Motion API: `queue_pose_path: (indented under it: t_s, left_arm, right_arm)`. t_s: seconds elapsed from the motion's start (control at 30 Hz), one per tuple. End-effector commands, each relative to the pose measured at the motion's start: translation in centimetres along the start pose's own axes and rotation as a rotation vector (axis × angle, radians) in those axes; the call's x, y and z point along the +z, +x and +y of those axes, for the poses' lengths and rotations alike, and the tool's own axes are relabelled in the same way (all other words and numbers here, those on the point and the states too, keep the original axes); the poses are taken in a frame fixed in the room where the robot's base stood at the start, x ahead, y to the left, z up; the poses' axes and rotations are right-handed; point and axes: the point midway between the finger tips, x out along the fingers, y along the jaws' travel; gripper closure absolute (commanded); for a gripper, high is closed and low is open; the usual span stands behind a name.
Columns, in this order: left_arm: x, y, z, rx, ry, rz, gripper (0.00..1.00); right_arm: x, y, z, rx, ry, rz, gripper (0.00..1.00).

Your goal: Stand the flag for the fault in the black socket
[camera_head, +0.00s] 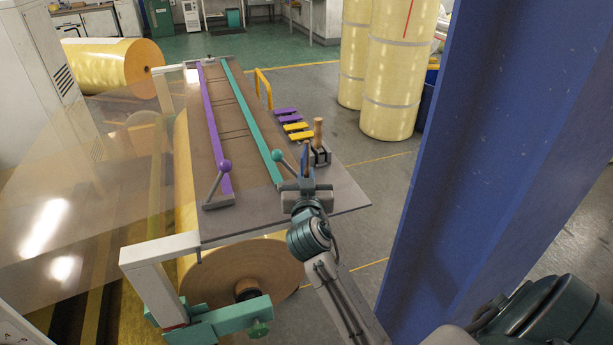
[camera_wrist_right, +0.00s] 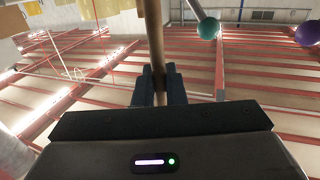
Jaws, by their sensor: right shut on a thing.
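My right gripper (camera_head: 306,160) is over the near right part of the brown table, with its blue fingers pointing up in the picture. In the right wrist view it is shut on a thin wooden stick (camera_wrist_right: 155,45), which runs out of the top of the picture. I cannot tell whether a flag is on its hidden end. A black block (camera_head: 321,155) with a thick wooden peg (camera_head: 318,130) above it stands just right of the fingers. I cannot tell whether it is the socket. Purple tags (camera_head: 287,114) and yellow tags (camera_head: 298,131) lie beyond it. My left gripper is not in view.
A purple bar with a ball lever (camera_head: 224,166) and a teal bar with a ball lever (camera_head: 277,155) run along the table (camera_head: 260,215). A blue column (camera_head: 490,130) fills the right side.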

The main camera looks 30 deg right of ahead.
Motion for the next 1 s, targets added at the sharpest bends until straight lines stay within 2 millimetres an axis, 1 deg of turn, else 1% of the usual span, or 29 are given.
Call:
queue_pose_path:
  t_s: [0.03,0.43,0.6,0.87,0.9,0.97,1.0]
  left_arm:
    - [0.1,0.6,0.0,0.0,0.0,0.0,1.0]
    - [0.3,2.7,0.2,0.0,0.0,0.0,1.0]
    - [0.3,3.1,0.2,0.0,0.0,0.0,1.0]
    - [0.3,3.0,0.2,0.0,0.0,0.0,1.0]
    - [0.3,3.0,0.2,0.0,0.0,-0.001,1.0]
    - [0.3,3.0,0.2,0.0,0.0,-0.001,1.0]
    - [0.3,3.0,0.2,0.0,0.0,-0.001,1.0]
  right_arm:
    - [0.6,0.0,0.0,0.0,0.0,0.0,1.0]
    - [2.9,0.0,0.0,0.0,0.0,0.0,1.0]
    - [3.3,0.0,0.0,0.0,0.0,0.0,1.0]
    - [3.2,0.0,0.0,0.0,0.0,0.0,1.0]
    - [3.2,0.0,0.0,0.0,0.0,0.0,0.88]
    - [3.2,0.0,0.0,0.0,0.0,0.0,0.76]
    - [3.2,0.0,0.0,0.0,0.0,0.0,0.68]
